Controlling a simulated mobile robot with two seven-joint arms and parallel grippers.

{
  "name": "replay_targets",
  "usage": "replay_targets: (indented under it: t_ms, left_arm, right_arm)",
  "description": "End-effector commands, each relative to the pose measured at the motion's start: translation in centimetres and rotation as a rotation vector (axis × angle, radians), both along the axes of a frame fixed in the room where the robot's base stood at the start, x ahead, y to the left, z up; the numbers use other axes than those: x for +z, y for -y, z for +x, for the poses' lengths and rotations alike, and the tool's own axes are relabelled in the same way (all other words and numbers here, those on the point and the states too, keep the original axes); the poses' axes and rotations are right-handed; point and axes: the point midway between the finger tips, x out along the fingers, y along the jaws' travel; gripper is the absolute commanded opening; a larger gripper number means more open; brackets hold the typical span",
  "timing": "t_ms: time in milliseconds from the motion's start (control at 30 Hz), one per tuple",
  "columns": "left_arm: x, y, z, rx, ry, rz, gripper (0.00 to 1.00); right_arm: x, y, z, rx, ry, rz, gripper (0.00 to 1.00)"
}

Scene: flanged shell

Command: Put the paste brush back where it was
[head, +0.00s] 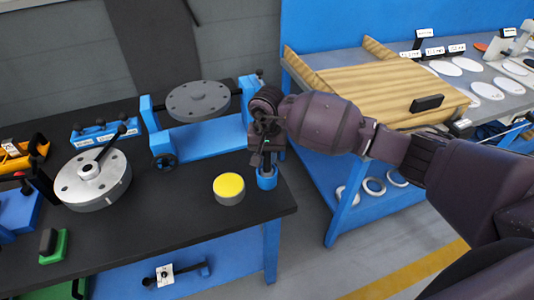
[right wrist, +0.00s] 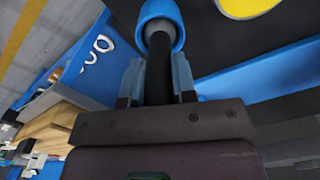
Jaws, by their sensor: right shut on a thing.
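My right gripper (head: 265,150) is above the front right corner of the black bench, pointing down. In the right wrist view the right gripper (right wrist: 157,85) is shut on the dark handle of the paste brush (right wrist: 158,66), one finger on each side. The brush's far end meets the blue round cup (right wrist: 178,30). It appears to lie within the cup's ring, but I cannot tell how deep. In the head view the blue cup (head: 267,182) stands on the bench directly below the gripper. The brush is mostly hidden there by my gripper. My left gripper is not in view.
A yellow-topped tin (head: 229,188) stands just left of the cup. A blue stand with a grey flanged disc (head: 198,100) is behind it. A silver flanged shell (head: 92,180) is at left. The bench's right edge is close by. A second blue table (head: 345,195) stands right.

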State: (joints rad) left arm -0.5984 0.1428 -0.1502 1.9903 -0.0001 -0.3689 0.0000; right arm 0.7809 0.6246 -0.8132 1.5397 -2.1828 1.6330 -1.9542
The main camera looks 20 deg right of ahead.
Motion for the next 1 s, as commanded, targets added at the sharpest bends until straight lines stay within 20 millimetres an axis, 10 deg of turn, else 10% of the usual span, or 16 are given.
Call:
replay_targets:
  t_ms: [267,300,467,1000]
  left_arm:
    - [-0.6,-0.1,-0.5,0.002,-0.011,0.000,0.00]
    - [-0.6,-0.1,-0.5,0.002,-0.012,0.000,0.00]
    - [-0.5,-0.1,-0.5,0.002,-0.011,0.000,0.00]
    - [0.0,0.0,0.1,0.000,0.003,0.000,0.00]
  right_arm:
    - [-0.2,0.0,0.1,0.000,0.001,0.000,0.02]
    - [-0.2,0.0,0.0,-0.001,0.001,0.000,0.27]
    - [-0.1,0.0,0.0,0.000,0.001,0.000,0.51]
    - [2.5,0.0,0.1,0.002,0.005,-0.002,0.51]
